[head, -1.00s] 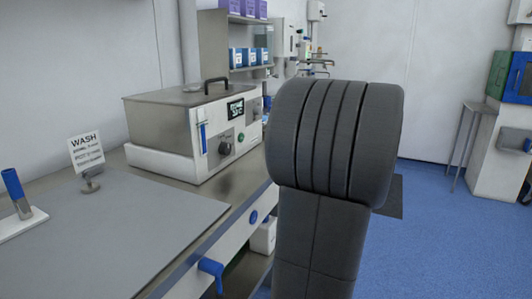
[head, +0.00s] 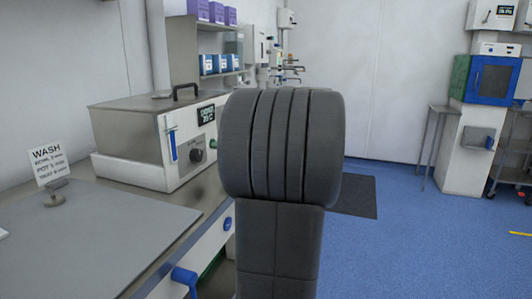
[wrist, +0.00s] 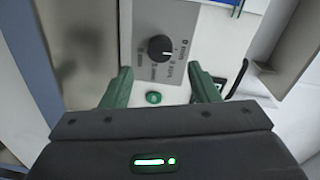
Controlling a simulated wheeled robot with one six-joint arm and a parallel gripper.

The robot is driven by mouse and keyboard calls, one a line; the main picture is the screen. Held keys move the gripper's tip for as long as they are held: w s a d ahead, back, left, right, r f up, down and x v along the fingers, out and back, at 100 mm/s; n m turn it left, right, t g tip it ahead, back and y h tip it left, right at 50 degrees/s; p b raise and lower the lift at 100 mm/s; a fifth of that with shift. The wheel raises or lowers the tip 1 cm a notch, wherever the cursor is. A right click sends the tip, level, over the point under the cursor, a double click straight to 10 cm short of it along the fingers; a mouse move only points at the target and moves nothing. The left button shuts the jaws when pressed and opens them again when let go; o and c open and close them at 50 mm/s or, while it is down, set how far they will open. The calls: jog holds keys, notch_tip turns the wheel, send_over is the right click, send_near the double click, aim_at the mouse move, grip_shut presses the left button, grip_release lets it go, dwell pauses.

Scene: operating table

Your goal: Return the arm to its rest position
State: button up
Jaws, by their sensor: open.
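My gripper (wrist: 160,88) shows in the wrist view with its two green fingers spread apart and nothing between them. Beyond the fingers is the front panel of the metal box-shaped machine, with a black knob (wrist: 160,48) and a green button (wrist: 153,98). In the head view my dark grey arm stands upright in the middle and hides part of the room; the gripper does not show there. The machine (head: 150,130) stands on the bench to the left of the arm.
A steel bench with a grey mat (head: 110,235) and a WASH sign (head: 48,164) runs along the left. Shelves (head: 182,55) with boxes stand behind the machine. Blue floor (head: 400,245) is open at right, before a small table (head: 437,112) and a blue-doored cabinet (head: 490,80).

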aim_at(200, 156)
jog(key=x, duration=0.6)
jog(key=shift+a+b, duration=0.1)
jog(key=shift+b, duration=0.25)
